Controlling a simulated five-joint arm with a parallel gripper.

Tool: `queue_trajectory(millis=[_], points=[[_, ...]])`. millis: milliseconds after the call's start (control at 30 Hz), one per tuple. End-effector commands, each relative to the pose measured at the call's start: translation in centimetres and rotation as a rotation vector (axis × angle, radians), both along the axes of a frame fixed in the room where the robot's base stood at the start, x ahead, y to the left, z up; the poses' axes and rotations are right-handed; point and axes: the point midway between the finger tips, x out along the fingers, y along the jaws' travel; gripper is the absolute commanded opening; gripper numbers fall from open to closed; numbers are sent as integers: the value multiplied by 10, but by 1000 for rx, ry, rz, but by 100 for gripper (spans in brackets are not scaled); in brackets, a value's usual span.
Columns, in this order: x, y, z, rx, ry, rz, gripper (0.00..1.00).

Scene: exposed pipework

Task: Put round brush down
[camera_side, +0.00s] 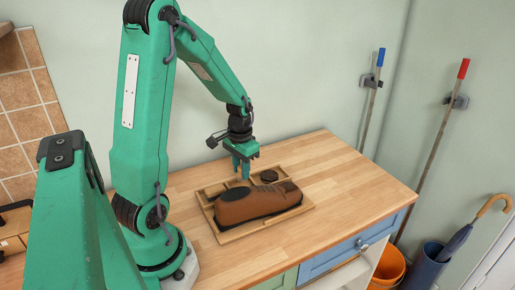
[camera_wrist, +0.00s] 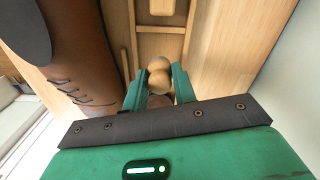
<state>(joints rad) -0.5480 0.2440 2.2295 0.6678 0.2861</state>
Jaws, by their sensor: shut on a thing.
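My gripper (camera_side: 241,172) points down over the back part of a wooden tray (camera_side: 232,236). In the wrist view its two green fingers (camera_wrist: 161,86) are shut on a wooden piece with a rounded knob, which I take to be the round brush (camera_wrist: 159,72). Its bristles are hidden, and the brush cannot be made out in the side view. Below it are the tray's compartments, also in the wrist view (camera_wrist: 160,46). I cannot tell whether the brush touches the tray floor.
A brown shoe (camera_side: 258,203) lies in the tray's front part, close beside my gripper. A dark round item (camera_side: 269,176) sits at the tray's back right. The wooden worktop (camera_side: 345,190) is clear to the right. A blue bin (camera_side: 426,264) and orange bucket (camera_side: 388,267) stand beyond.

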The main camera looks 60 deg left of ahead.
Motion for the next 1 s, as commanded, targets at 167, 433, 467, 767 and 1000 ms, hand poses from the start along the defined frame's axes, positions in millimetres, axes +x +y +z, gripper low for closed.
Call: queue_trajectory(millis=[167, 433, 467, 767, 1000], points=[[-1, 0, -16, -2, 4, 0, 9], [-1, 0, -35, 0, 1, 0, 9], [0, 0, -36, 0, 1, 0, 9], [0, 0, -36, 0, 1, 0, 9], [0, 0, -38, 0, 1, 0, 36]])
